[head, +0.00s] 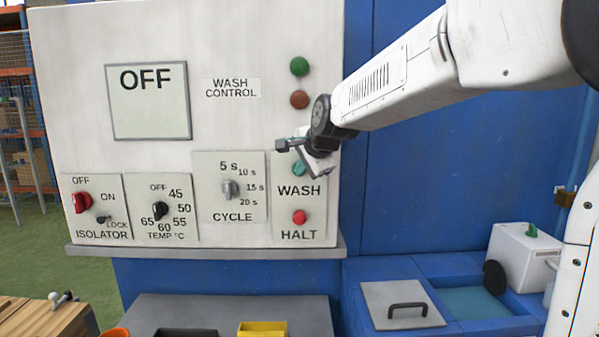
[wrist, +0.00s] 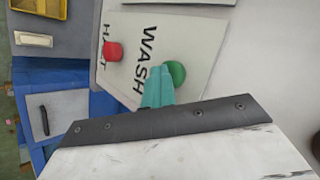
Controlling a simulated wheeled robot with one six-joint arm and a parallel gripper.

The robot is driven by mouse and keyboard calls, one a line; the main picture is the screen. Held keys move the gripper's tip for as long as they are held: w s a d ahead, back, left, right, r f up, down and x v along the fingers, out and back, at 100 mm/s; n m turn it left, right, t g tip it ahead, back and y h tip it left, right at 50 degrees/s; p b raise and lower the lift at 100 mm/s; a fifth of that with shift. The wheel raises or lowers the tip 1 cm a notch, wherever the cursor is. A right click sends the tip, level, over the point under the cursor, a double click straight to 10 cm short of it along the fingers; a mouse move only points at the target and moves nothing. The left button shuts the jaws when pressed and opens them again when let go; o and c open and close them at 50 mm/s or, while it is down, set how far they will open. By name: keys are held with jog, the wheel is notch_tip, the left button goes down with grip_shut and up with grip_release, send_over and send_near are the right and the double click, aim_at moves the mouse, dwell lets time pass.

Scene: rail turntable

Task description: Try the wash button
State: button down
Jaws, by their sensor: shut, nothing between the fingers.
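The green wash button (wrist: 176,73) sits above the word WASH on a light plate of the wash control panel (head: 230,130). My gripper (head: 299,168) is in front of that plate in the head view, with its teal fingertips over the button's place, so the button is hidden there. In the wrist view the shut teal fingertips (wrist: 157,90) are right beside the green button and overlap its edge. I cannot tell whether they touch it. The red halt button (head: 299,217) is below, and also shows in the wrist view (wrist: 112,51). The display (head: 148,105) reads OFF.
The red isolator knob (head: 81,202), temperature knob (head: 160,210) and cycle knob (head: 230,188) are left of the buttons. A green lamp (head: 299,66) and a reddish-brown lamp (head: 299,99) are above. A ledge (head: 205,251) runs below the panel. A yellow bin (head: 262,329) is lower down.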

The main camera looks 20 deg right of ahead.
jog(key=shift+w+d+r, duration=0.1)
jog(key=shift+w+d, duration=0.05)
jog(key=shift+d, duration=0.05)
dwell(0.3)
jog(key=s, duration=0.1)
jog(key=s+a, duration=0.1)
jog(key=s, duration=0.1)
jog(key=s+a, duration=0.1)
jog(key=s, duration=0.1)
jog(key=shift+s+f, duration=0.2)
jog(key=shift+s, duration=0.05)
dwell(0.7)
jog(key=s+d+f+n+g, duration=0.1)
jog(key=s+f+n+g, duration=0.2)
jog(key=s, duration=0.9)
jog(key=s+d+f+n+g, duration=0.1)
jog(key=s+f+n, duration=0.4)
jog(key=s, duration=0.7)
jog(key=s+d+f+n+g, duration=0.1)
jog(key=s+f+n+g, duration=0.3)
jog(key=s, duration=0.7)
jog(key=n, duration=0.2)
jog(key=shift+s+f+n+g+h, duration=0.25)
jog(key=shift+s+n+g+h, duration=0.05)
jog(key=shift+s+h, duration=0.1)
